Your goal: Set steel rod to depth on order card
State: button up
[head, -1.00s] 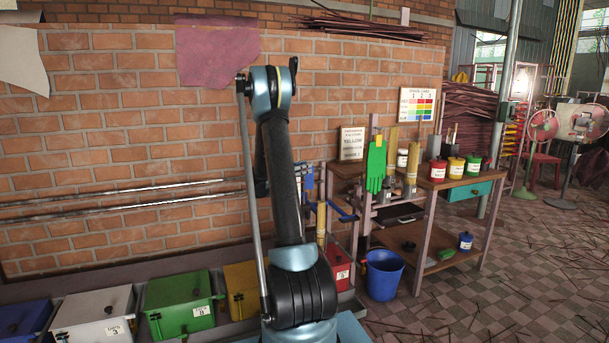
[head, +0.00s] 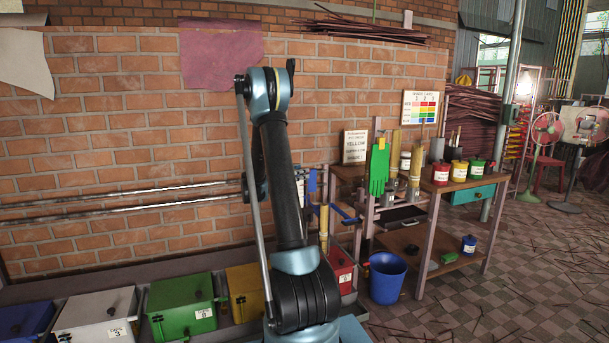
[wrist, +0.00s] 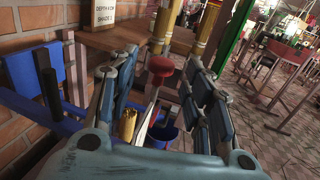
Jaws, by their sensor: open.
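In the wrist view a steel rod (wrist: 147,115) with a red knob (wrist: 160,66) stands tilted between the two blue-padded fingers of my gripper (wrist: 158,85). The fingers are spread, with a gap visible on each side of the knob. A small brass-coloured cylinder (wrist: 127,124) is just left of the rod, partly hidden by my gripper. The rod's lower end is hidden. The order card (wrist: 117,12) stands on the wooden bench, with a depth line that looks like 4 cm; it also shows in the head view (head: 355,147). My arm hides much of the gripper in the head view.
A blue bucket (head: 387,278) stands on the floor beside the bench. Lidded bins, including a green one (head: 181,305), line the brick wall. A green glove (head: 379,167) hangs at the bench. Paint pots, one red (head: 440,174), stand on top.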

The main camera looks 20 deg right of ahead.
jog(key=v, duration=0.8)
jog(key=s+a+m+g+y, duration=0.15)
jog(key=s+m+y, duration=0.8)
jog(key=s, duration=1.55)
jog(key=s+a+f+m+y, duration=0.2)
jog(key=s+a+f+m, duration=0.1)
jog(key=s, duration=0.5)
jog(key=s+a+f+m+g+y, duration=0.1)
jog(key=s+a+f+m+y, duration=0.2)
jog(key=s+a, duration=0.3)
jog(key=s+a+f+m+y, duration=0.2)
jog(key=s+a+f+m, duration=0.2)
jog(key=s, duration=0.6)
jog(key=shift+s+a+f+m+y, duration=0.2)
jog(key=shift+a+f+m+y, duration=0.15)
jog(key=shift+m, duration=0.5)
jog(key=shift+g, duration=0.25)
